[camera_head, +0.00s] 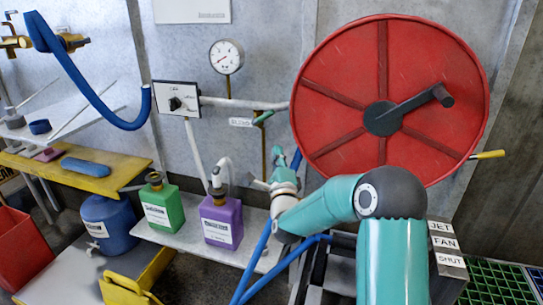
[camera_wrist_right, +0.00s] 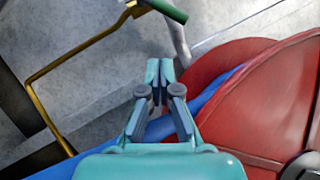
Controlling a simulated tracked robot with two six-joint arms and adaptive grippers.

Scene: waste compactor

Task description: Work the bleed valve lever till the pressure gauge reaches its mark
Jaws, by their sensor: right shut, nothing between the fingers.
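The bleed valve lever has a green grip (camera_head: 263,117) and sits on the back wall beside a small label (camera_head: 241,122). It also shows at the top of the right wrist view (camera_wrist_right: 165,10), on a brass pipe (camera_wrist_right: 60,70). The round white pressure gauge (camera_head: 226,56) is above it. Its red needle seems to point to the lower left; its mark is too small to read. My right gripper (camera_head: 279,160) is below the lever, apart from it. In the wrist view its fingers (camera_wrist_right: 159,66) are shut and empty. My left gripper is out of view.
A large red reel (camera_head: 340,60) with a crank stands right of the lever. Blue hoses (camera_head: 255,262) run below my right gripper. A purple can (camera_head: 222,222) and a green can (camera_head: 160,212) stand on the low shelf.

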